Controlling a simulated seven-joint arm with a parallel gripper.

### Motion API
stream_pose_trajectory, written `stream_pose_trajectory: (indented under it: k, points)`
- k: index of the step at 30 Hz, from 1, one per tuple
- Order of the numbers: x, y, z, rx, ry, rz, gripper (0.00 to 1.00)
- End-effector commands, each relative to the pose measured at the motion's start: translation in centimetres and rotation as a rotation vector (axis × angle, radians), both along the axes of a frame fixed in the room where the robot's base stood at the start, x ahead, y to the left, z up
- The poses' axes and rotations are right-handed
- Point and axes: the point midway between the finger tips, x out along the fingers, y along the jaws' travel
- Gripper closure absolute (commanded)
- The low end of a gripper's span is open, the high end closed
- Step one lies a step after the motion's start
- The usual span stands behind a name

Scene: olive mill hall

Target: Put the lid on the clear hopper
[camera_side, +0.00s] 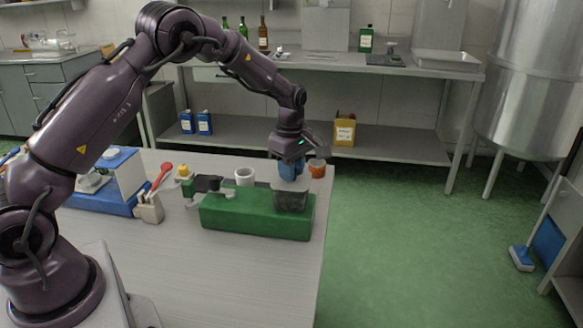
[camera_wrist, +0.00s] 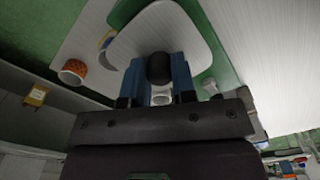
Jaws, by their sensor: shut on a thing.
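The clear hopper (camera_side: 291,202) looks like a smoky, see-through box at the right end of the green machine body (camera_side: 240,214). My gripper (camera_side: 289,170) points down right over it, with its blue fingers shut on the lid's dark round knob. In the wrist view the fingers of my gripper (camera_wrist: 160,78) clasp this knob, and the pale lid (camera_wrist: 188,38) spreads out beyond it. The lid is at or just above the hopper's top. I cannot tell whether it touches the rim.
A white cup (camera_side: 244,176) stands behind the green body and an orange cup (camera_side: 317,170) near the table's right edge. A red-handled spoon (camera_side: 162,174) and a blue-based device (camera_side: 120,185) are to the left. The table front (camera_side: 220,275) is clear.

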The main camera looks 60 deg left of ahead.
Motion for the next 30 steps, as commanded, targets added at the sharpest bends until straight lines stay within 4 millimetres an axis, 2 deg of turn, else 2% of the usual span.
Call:
stream_pose_trajectory:
  k: [14,15,18,19,24,25,27,30]
  points:
    - [0.0,0.02,-0.28,0.001,0.0,0.0,0.9]
    - [-0.01,0.02,-0.28,0.001,0.0,0.0,0.73]
    - [0.01,0.01,-0.28,0.0,0.0,0.0,0.5]
    - [0.0,0.02,-0.28,0.0,0.0,0.0,0.45]
    - [0.0,0.01,-0.28,0.0,0.0,0.0,0.45]
    - [-0.01,0.01,-0.3,0.0,0.0,0.0,0.43]
    - [-0.01,0.01,-0.31,0.0,0.0,0.0,0.27]
    - [-0.01,0.01,-0.31,0.0,0.0,0.0,0.24]
